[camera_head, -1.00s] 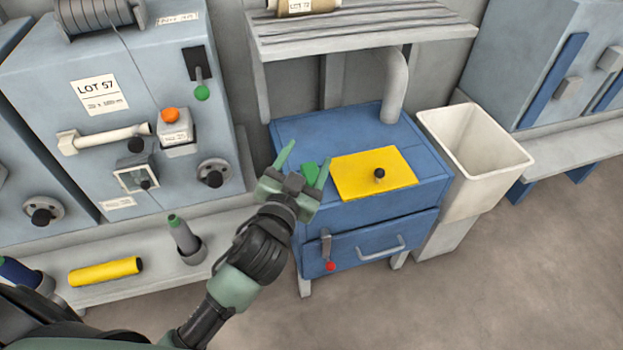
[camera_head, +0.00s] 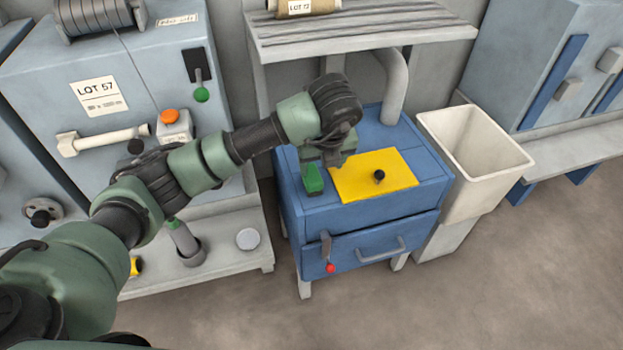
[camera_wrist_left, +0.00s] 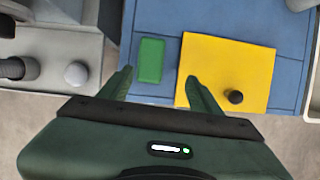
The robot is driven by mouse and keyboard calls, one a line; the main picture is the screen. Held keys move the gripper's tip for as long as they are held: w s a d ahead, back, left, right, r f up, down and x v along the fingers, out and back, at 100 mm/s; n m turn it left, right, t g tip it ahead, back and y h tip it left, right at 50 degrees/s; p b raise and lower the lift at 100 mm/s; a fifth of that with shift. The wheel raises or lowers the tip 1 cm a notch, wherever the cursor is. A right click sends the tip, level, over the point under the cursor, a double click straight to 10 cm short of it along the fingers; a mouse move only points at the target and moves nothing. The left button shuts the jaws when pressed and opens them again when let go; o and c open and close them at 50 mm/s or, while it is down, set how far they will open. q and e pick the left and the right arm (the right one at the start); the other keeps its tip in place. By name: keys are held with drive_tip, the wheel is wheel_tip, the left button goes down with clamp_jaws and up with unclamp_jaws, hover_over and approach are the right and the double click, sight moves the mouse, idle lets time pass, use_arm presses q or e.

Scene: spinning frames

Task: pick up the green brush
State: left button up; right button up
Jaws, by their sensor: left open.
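The green brush (camera_head: 313,181) lies on the blue cabinet top (camera_head: 292,160), left of a yellow sheet (camera_head: 352,186). In the left wrist view the brush (camera_wrist_left: 150,60) shows as a green block between the lines of the two fingers, nearer the left one. My left gripper (camera_head: 326,168) is above the cabinet, pointing down beside the brush, partly hiding it. It also shows in the left wrist view (camera_wrist_left: 159,78), open and empty. Whether a finger touches the brush I cannot tell. My right gripper is not in view.
A black knob (camera_head: 380,176) stands on the yellow sheet. A grey pipe (camera_head: 394,85) rises at the cabinet's back, under a slatted shelf (camera_head: 370,32). A cream bin (camera_head: 470,190) stands to the right. A machine with levers (camera_head: 100,60) is at left.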

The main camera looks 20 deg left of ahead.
sight(312, 174)
use_arm(q)
drive_tip(key=shift+w+a+f+y, duration=0.15)
drive_tip(key=shift+a+f+y, duration=0.05)
drive_tip(key=shift+a, duration=0.25)
drive_tip(key=shift+w+a+f+y, duration=0.15)
drive_tip(key=shift+a+y, duration=0.05)
drive_tip(key=shift+a, duration=0.25)
drive_tip(key=x, duration=0.5)
drive_tip(key=shift+s+f+b, duration=0.2)
drive_tip(key=shift+f+b, duration=0.15)
drive_tip(key=shift+f, duration=0.05)
drive_tip(key=shift+w+f, duration=0.2)
drive_tip(key=shift+f, duration=0.2)
clamp_jaws()
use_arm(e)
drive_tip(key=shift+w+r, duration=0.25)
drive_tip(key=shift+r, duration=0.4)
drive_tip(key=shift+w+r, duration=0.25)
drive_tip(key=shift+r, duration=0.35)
